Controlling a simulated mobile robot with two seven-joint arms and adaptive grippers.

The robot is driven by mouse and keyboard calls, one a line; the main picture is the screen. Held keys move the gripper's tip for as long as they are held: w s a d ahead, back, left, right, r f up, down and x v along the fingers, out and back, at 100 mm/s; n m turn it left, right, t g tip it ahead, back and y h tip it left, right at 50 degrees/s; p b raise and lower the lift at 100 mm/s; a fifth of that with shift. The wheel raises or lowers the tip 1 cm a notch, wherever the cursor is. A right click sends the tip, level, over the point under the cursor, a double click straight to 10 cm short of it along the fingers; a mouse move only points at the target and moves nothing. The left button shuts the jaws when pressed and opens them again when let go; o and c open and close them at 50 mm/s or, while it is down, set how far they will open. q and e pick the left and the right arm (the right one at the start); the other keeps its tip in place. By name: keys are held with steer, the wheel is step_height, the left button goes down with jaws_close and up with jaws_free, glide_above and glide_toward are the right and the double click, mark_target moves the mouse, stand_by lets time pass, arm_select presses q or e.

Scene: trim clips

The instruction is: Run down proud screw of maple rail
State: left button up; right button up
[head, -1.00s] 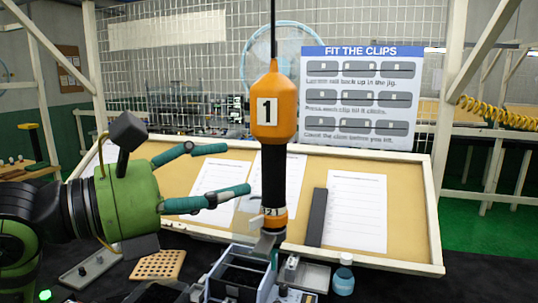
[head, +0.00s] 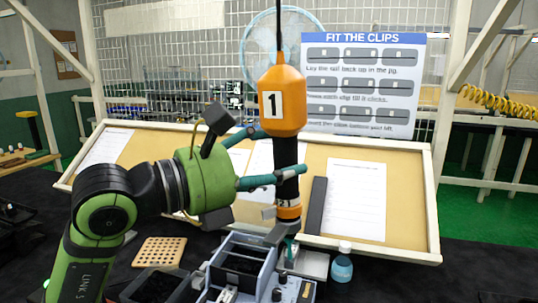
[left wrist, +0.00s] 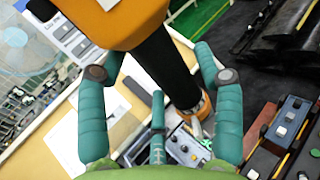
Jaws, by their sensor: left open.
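A hanging screwdriver with an orange body marked 1 (head: 283,95) and a black grip (head: 287,187) stands upright above the bench. My left gripper (head: 285,152) is open, with one teal finger in front of the driver and the other partly hidden behind it. In the left wrist view the black grip (left wrist: 166,68) passes between the open fingers (left wrist: 160,58); contact cannot be told. Brown rails with dark fittings (left wrist: 285,130) lie at the right there. I cannot tell which is the maple rail, and no proud screw is clear. My right gripper is not in view.
A grey-blue jig (head: 262,251) stands below the driver. A small blue bottle (head: 342,266) is to its right and a perforated wooden block (head: 160,251) to its left. Behind is a tilted board (head: 405,215) with papers and a dark strip (head: 316,205).

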arm_select(q)
jaws_close()
steer(key=shift+r, duration=0.1)
steer(key=s+b+v, duration=0.1)
steer(key=b+v, duration=0.1)
steer(key=v, duration=0.6)
step_height(320, 180, down, 20)
steer(key=b, duration=1.9)
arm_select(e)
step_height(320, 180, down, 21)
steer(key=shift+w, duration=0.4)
arm_select(q)
steer(key=shift+s, duration=0.1)
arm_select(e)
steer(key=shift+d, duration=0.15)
arm_select(q)
steer(key=shift+s+f+y+b, duration=0.1)
steer(key=shift+f+y+b, duration=0.2)
steer(key=shift+f+b, duration=0.55)
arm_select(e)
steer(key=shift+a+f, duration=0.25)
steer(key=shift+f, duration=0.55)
